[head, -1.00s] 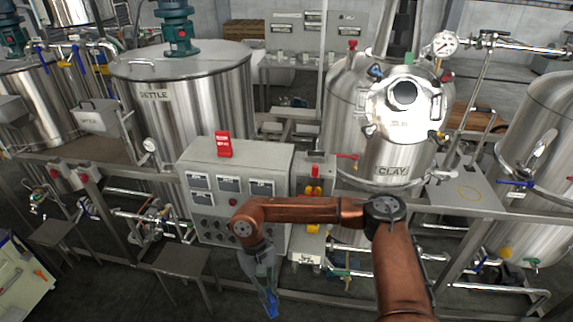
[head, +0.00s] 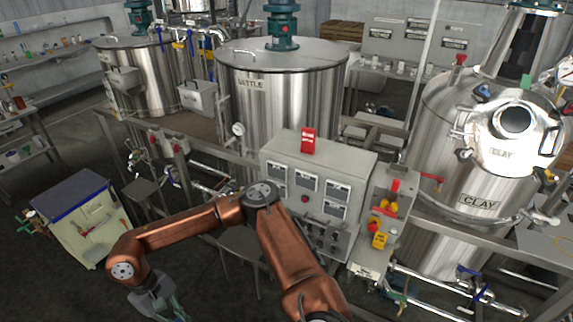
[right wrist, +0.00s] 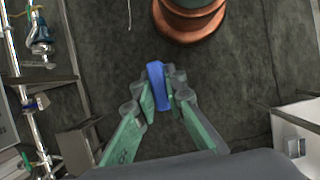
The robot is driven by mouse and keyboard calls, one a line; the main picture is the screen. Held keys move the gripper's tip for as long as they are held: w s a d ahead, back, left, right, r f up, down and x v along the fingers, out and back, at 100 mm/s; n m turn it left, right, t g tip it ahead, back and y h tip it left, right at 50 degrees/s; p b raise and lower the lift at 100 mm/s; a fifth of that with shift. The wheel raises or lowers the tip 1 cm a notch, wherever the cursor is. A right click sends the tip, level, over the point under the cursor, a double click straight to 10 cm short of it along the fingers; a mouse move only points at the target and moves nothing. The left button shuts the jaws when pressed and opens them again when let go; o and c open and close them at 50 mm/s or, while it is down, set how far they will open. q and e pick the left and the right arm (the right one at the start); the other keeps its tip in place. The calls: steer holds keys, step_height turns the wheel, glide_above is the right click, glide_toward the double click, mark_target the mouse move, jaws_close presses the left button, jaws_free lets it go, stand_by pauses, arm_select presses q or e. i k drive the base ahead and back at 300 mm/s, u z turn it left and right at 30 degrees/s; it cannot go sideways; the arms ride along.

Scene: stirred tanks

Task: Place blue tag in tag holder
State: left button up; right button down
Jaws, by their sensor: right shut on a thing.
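My right gripper (right wrist: 158,98) is shut on the blue tag (right wrist: 157,84) in the right wrist view. The tag is a narrow blue piece that stands between the two green-padded fingertips and sticks out past them. In the head view my right gripper (head: 165,305) hangs at the bottom left, over the dark floor, partly cut off by the lower edge. The tag is hidden there. I cannot tell which thing is the tag holder. My left gripper is not in view.
A grey control box (head: 315,190) bears a red sign (head: 308,140). Beside it is a small panel with a yellow tag (head: 379,240). The kettle tank (head: 285,95) and clay tank (head: 470,220) stand behind. A pale cabinet (head: 75,225) is at left, with open floor around it.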

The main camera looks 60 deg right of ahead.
mark_target(399, 173)
steer(key=u, duration=0.1)
steer(key=i, duration=1.45)
steer(key=z, duration=3.15)
steer(key=i, duration=0.3)
steer(key=z, duration=0.15)
